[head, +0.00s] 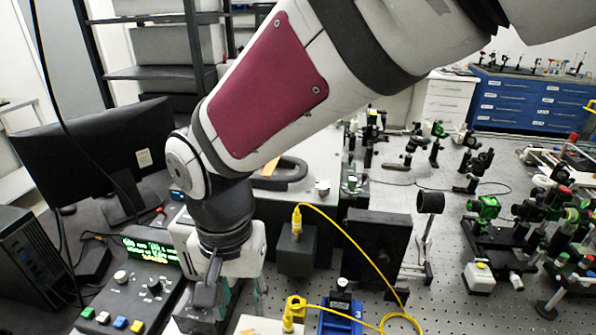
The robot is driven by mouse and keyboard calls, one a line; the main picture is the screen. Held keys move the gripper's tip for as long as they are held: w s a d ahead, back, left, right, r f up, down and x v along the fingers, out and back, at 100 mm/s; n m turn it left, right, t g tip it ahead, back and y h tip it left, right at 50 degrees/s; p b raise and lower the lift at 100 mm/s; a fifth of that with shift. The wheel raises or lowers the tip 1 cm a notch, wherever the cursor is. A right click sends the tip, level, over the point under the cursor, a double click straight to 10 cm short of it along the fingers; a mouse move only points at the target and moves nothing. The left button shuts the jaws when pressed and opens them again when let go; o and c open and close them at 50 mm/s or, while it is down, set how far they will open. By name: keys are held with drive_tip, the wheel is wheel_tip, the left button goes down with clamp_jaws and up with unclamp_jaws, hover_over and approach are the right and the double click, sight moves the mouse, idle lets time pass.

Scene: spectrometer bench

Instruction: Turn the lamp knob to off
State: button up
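A dark control unit (113,300) stands at the lower left in the head view, with a lit green and yellow display (150,250). Its sloped face carries a light-topped knob (121,277) and a darker knob (154,286). I cannot read which one is the lamp knob or where either points. My gripper (213,298) hangs pointing down just right of the unit's panel, apart from both visible knobs. Its fingertips are partly hidden and blend with dark parts behind, so I cannot tell whether they are open or shut.
Green, yellow and blue buttons (120,323) line the unit's front. A monitor (95,150) stands behind it. A yellow cable (350,240) loops right of my gripper, near a dark box (297,258) and a blue holder (340,320). Optics crowd the right side.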

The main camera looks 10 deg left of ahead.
sight(247, 331)
wheel_tip(247, 331, down, 10)
drive_tip(key=shift+r, duration=0.25)
clamp_jaws()
